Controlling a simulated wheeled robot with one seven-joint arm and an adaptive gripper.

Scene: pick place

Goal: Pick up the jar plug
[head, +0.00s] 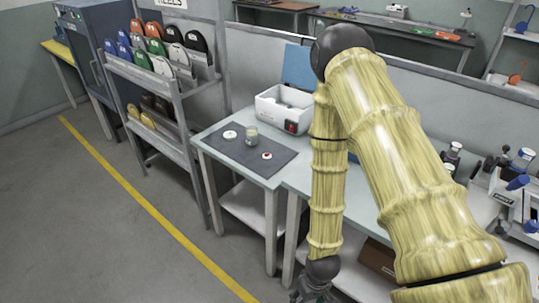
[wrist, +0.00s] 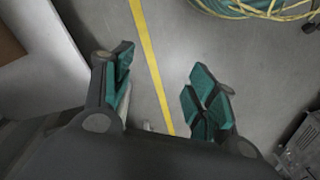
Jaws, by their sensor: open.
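A dark mat (head: 222,148) lies on a pale table. On it are a white round disc (head: 230,134), a small glass jar (head: 251,136) and a small white round piece with a red mark (head: 267,156). Both round pieces are small in the head view, and I cannot tell for certain which one is the jar plug. My gripper (head: 316,296) hangs low at the bottom edge of the head view, below table height and away from the mat. In the wrist view my gripper (wrist: 160,82) has its green-padded fingers wide apart, with nothing between them but floor.
A white box with a blue lid (head: 284,107) stands behind the mat. A rack of coloured reels (head: 160,75) stands to the left. My arm hides part of the bench on the right. Grey floor with a yellow line (wrist: 150,62) and a green-yellow coil (wrist: 250,8) lie below the gripper.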

